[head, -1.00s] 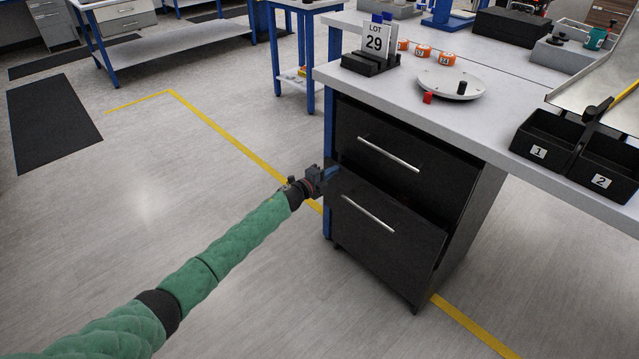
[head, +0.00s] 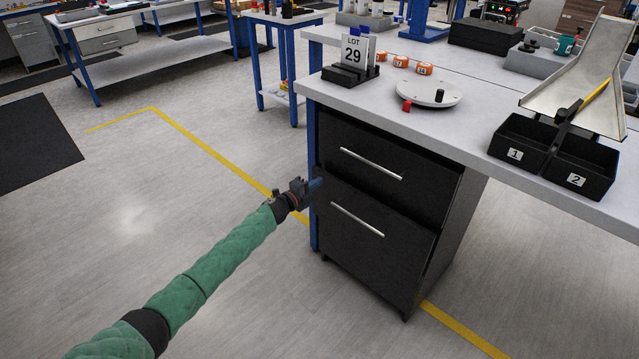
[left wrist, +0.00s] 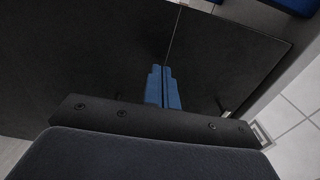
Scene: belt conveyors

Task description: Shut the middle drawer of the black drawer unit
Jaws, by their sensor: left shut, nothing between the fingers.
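The black drawer unit (head: 455,225) stands under the bench. Two black fronts with bar handles show: an upper one (head: 345,138) and a lower one (head: 375,262). I cannot tell for sure which counts as the middle drawer. The lower front looks nearly flush with the upper; a small remaining gap is hard to judge. My left gripper (head: 316,186) is shut and empty, its blue fingertips at the lower front's upper left corner. In the left wrist view the fingertips (left wrist: 163,70) lie close against a black front (left wrist: 90,60); contact is unclear. My right gripper is not in view.
The bench top (head: 470,130) overhangs the unit, with a blue leg (head: 313,150) at its left. It carries a lot 29 sign (head: 354,50), a round white plate (head: 430,92) and two black bins (head: 585,165). The floor in front is clear.

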